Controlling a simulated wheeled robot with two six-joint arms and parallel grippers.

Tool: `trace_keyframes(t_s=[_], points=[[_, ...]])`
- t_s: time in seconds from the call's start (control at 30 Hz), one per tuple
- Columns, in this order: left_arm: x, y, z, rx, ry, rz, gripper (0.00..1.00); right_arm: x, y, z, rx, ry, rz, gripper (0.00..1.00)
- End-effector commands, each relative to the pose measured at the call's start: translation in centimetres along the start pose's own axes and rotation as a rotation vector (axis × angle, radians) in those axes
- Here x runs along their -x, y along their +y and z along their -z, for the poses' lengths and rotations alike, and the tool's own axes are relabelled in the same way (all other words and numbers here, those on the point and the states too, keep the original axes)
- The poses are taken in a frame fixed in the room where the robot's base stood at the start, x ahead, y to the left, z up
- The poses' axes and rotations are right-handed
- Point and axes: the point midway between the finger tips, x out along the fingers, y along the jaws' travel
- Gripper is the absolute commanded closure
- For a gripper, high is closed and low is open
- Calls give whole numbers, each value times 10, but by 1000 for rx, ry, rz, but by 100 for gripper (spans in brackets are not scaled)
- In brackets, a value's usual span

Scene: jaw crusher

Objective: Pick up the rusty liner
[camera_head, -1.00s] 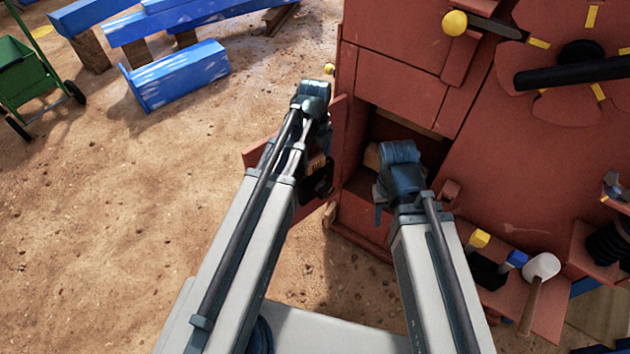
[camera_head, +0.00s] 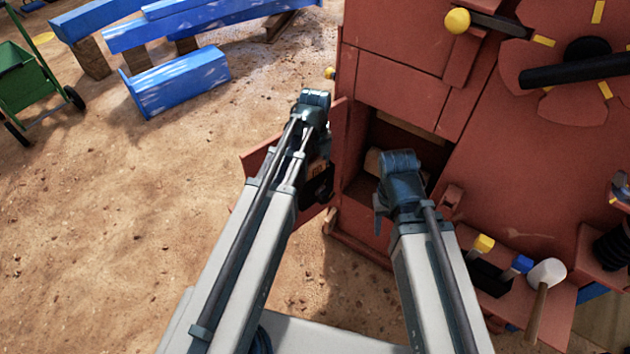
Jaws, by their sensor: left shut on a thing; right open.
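My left gripper (camera_head: 318,186) is beside the open red door (camera_head: 340,145) of the crusher and is shut on it; its fingertips are mostly hidden by the arm. My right gripper (camera_head: 380,210) is open in front of the dark opening (camera_head: 405,140) in the crusher's side, with its fingers largely hidden behind the wrist. A brownish piece (camera_head: 372,161) shows inside the opening, just left of the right wrist. I cannot tell whether it is the rusty liner; no other piece is clearly the liner.
The red crusher body (camera_head: 530,160) fills the right side. A shelf at lower right holds a white-headed mallet (camera_head: 546,273) and tools with yellow (camera_head: 483,244) and blue ends. Blue beams (camera_head: 178,82) and a green cart (camera_head: 25,85) stand at upper left. Sandy ground at left is clear.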

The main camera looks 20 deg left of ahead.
Motion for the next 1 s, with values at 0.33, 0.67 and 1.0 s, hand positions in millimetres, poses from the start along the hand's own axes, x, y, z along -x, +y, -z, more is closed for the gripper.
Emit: trace_keyframes(t_s=[0.33, 0.67, 1.0], points=[[1, 0, 0, 0, 0, 0, 100, 1, 0, 0, 0, 0, 0, 50], [10, 0, 0, 0, 0, 0, 100, 10, 1, -1, 0, 0, 0, 50], [37, 0, 0, 0, 0, 0, 100, 37, 4, -2, 0, 0, 0, 50]])
